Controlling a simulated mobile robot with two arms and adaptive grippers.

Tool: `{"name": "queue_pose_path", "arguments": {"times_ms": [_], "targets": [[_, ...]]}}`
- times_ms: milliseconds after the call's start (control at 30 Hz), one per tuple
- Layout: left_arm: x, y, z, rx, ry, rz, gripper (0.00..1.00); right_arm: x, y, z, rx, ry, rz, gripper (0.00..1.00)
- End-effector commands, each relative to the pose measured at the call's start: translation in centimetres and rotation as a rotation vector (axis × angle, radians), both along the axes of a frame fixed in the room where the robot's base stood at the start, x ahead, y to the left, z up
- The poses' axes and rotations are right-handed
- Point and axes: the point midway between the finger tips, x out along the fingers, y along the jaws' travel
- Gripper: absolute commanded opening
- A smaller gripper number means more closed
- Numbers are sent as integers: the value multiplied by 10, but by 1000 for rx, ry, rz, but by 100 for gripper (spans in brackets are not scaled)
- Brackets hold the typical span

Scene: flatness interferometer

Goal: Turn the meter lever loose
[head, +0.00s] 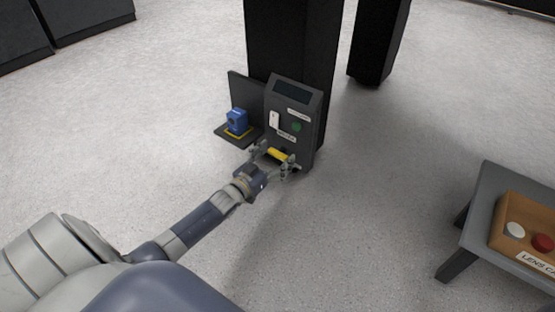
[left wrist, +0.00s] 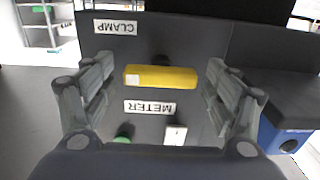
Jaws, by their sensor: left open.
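The meter (head: 292,105) is a dark upright box with a screen, fixed at the front of a black column. A yellow lever (head: 278,154) sticks out low on its face. In the left wrist view, which is upside down, the yellow lever (left wrist: 172,77) lies crosswise between the CLAMP label (left wrist: 118,27) and the METER label (left wrist: 150,108). My left gripper (head: 275,158) is open, with one finger off each end of the lever and gaps showing. A white switch (head: 274,120) and a green button (head: 296,127) sit higher on the face. My right gripper is not in view.
A blue device (head: 237,121) stands on a dark shelf (head: 222,133) left of the meter. Another black column (head: 375,45) is behind. A grey table (head: 480,205) with a wooden tray (head: 512,208) is at the right. The floor between is clear.

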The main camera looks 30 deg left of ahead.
Motion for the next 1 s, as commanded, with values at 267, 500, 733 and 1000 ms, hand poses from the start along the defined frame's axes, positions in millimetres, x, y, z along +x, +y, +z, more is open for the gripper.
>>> {"name": "queue_pose_path", "arguments": {"times_ms": [267,500,733,1000], "targets": [[10,0,0,1,1,1,80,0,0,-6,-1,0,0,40],[10,0,0,1,1,1,66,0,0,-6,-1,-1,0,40],[9,0,1,1,1,1,35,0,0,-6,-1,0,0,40],[9,-1,1,28,-1,1,35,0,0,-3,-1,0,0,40]]}}
